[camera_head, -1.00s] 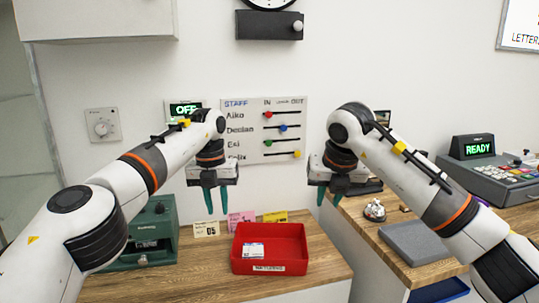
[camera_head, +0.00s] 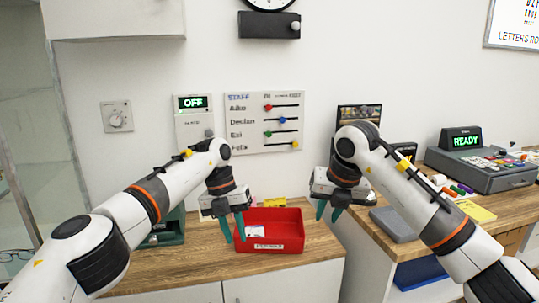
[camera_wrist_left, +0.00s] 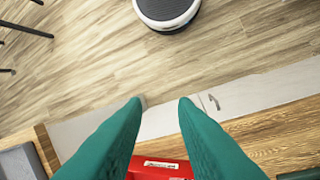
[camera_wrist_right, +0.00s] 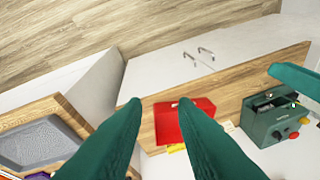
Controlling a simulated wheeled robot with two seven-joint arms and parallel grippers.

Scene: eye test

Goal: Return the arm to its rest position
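My left arm reaches in from the left. Its left gripper (camera_head: 232,236) has teal fingers pointing down, open and empty, in front of the left edge of the red tray (camera_head: 285,216). My right arm comes in from the right. Its right gripper (camera_head: 328,213) is open and empty, pointing down right of the red tray, near the gap between the two counters. In the left wrist view the fingers (camera_wrist_left: 160,102) stand apart with nothing between the tips. In the right wrist view the fingers (camera_wrist_right: 160,102) are also apart and empty, and a left gripper finger shows at the right edge.
A green device (camera_wrist_right: 270,122) stands beside the red tray (camera_wrist_right: 198,112) on the left wooden counter. The right counter holds a grey tray (camera_head: 393,224), a READY console (camera_head: 480,172) and several markers. A staff board (camera_head: 262,122) and an OFF display (camera_head: 192,102) are on the wall.

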